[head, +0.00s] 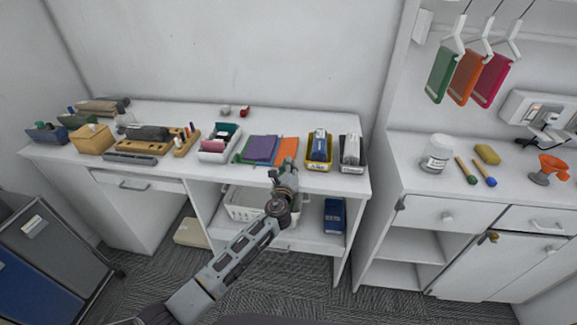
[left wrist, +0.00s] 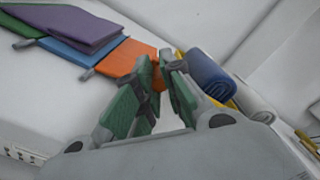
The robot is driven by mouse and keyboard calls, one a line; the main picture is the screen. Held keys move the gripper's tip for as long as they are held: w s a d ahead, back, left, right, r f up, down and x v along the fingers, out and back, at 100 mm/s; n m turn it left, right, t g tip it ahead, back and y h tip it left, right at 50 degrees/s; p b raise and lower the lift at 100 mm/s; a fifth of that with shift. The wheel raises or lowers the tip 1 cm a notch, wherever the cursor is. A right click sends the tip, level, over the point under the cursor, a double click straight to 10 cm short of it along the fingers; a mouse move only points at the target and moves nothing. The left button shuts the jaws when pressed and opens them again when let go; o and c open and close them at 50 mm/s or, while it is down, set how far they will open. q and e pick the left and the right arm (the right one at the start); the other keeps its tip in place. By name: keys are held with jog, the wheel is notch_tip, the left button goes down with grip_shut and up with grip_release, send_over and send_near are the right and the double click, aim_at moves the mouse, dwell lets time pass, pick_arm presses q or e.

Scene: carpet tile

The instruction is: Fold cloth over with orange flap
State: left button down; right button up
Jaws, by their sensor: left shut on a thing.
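The cloth lies on the white counter, with a purple panel (head: 261,149) on top and green showing at its left edge. Its orange flap (head: 288,147) is at the right end. In the left wrist view the purple panel (left wrist: 82,24) looks folded in layers, with blue below and the orange flap (left wrist: 127,57) beside it. My left gripper (head: 277,166) is at the flap's near edge, close to the counter front. Its green-padded fingers (left wrist: 158,66) are shut on the edge of the orange flap. My right gripper is not in view.
A yellow tray (head: 319,165) with a blue roll stands just right of the flap, with a dark tray (head: 352,167) beyond it. A white bin (head: 207,154) stands left of the cloth. The counter behind the cloth is mostly clear.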

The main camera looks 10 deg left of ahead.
pick_arm(q)
jog(key=shift+s+d+f, duration=0.15)
jog(key=shift+d+f, duration=0.05)
jog(key=shift+f, duration=0.3)
jog(key=c, duration=1.5)
grip_release()
jog(key=shift+o, duration=0.2)
jog(key=shift+s+r, duration=0.2)
jog(key=shift+s, duration=0.75)
jog(key=s, duration=1)
jog(key=shift+a, duration=0.3)
jog(key=shift+w+r, duration=0.1)
